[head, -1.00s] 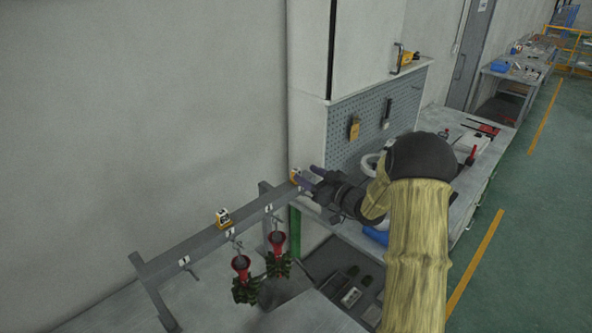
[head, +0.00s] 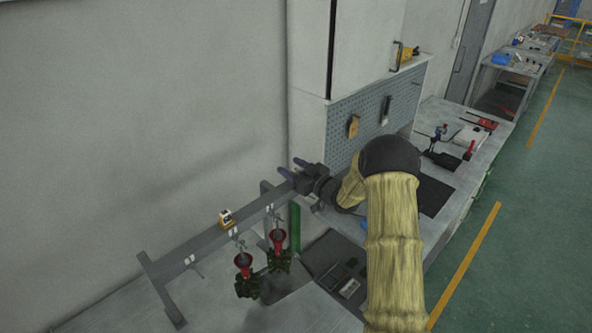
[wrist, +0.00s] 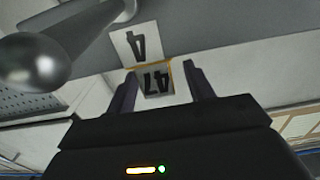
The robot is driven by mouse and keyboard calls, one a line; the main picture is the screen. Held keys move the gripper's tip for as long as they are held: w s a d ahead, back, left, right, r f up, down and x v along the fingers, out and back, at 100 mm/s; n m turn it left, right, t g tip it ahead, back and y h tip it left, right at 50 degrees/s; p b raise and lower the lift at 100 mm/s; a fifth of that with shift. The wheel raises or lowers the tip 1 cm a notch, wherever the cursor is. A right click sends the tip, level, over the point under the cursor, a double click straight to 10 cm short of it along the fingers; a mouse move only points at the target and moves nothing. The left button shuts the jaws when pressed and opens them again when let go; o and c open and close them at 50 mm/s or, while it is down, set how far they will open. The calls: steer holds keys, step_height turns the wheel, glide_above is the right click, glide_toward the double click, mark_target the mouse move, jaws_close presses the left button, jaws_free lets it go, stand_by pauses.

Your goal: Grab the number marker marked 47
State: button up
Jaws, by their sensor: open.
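The number marker marked 47 (wrist: 157,80) shows in the wrist view as a small plate with a yellow edge and dark digits, upside down. It lies between the two fingers of my gripper (wrist: 159,70), which are apart, one on each side. I cannot tell whether either finger touches it. In the head view my gripper (head: 290,167) is at the far right end of the grey rail (head: 190,245), and the marker is hidden there.
Two red-topped dark green clusters (head: 244,272) hang from the rail. A pegboard (head: 365,125) and a workbench (head: 480,145) stand to the right. A rounded metal rod (wrist: 35,62) is close in the wrist view.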

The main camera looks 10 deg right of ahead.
steer(key=shift+w+a, duration=0.25)
steer(key=shift+w, duration=0.15)
steer(key=c, duration=1)
